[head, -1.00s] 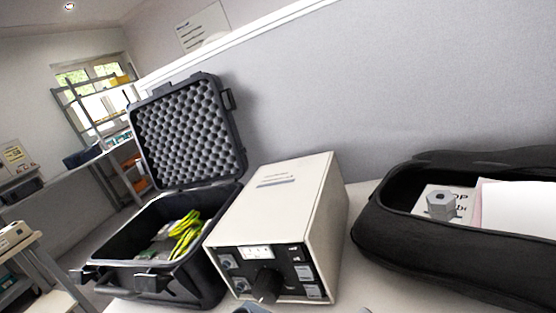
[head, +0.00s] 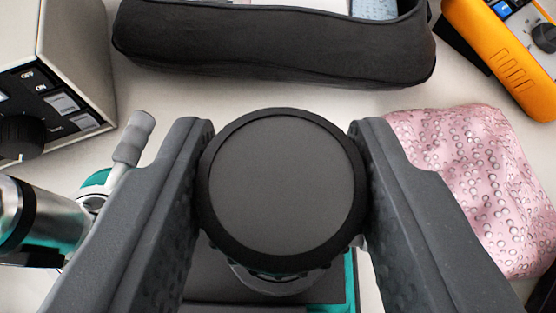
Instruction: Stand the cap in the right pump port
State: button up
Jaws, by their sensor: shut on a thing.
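The cap (head: 282,182) is a round dark grey disc with a black rim, seen from above in the middle of the head view. My gripper (head: 282,185) is shut on the cap, with one finger against its left side and one against its right. Below the cap, partly hidden by it, is a teal and dark grey device (head: 350,285), seemingly the pump. A metal cylinder with a teal band (head: 45,220) and a grey lever (head: 133,138) show at its left. The cap hides the ports, so I cannot tell whether it touches one.
A cream instrument box with a black knob (head: 70,65) stands at upper left. A black soft case (head: 270,50) lies at the back. Pink bubble wrap (head: 475,180) lies close on the right. An orange device (head: 510,50) is at upper right.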

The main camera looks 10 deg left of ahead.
aim_at(280, 227)
jog(key=shift+f+b, duration=0.8)
jog(key=shift+f, duration=1.25)
jog(key=shift+f, duration=0.15)
jog(key=o, duration=1.1)
